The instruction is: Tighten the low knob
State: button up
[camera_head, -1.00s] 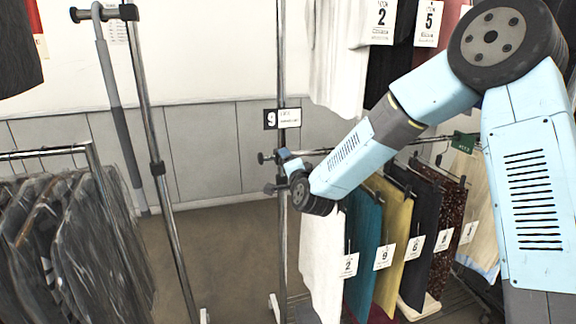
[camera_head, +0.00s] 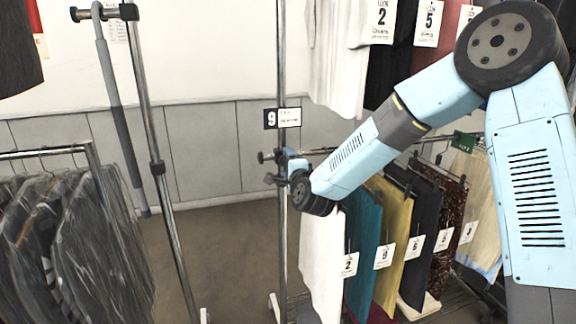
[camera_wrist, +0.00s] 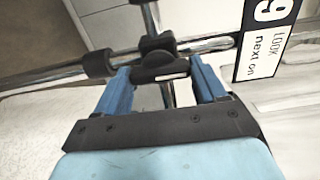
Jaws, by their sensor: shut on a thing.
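The low knob (camera_wrist: 160,72) is a dark knob at a black clamp on a chrome post, seen at the top middle of the wrist view. My gripper (camera_wrist: 161,80) has its blue fingers on either side of this knob and is shut on it. In the head view my gripper (camera_head: 281,169) is at the middle post (camera_head: 282,222), below the number 9 sign. There the fingers and the post largely hide the held knob. Another dark knob end (camera_head: 262,157) sticks out left of the post.
The number 9 sign (camera_head: 282,118) hangs on the post just above the gripper and also shows in the wrist view (camera_wrist: 266,38). Tagged garments (camera_head: 366,250) hang close on the right, dark garments (camera_head: 70,250) on the left. The floor (camera_head: 225,250) between the posts is clear.

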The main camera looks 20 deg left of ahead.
jog(key=shift+w+d+f, duration=0.1)
jog(key=shift+d+f, duration=0.15)
jog(key=o, duration=0.8)
jog(key=shift+c, duration=0.2)
jog(key=shift+o, duration=1.4)
jog(key=shift+a+r, duration=0.1)
jog(key=v, duration=1.3)
jog(key=shift+s, duration=0.4)
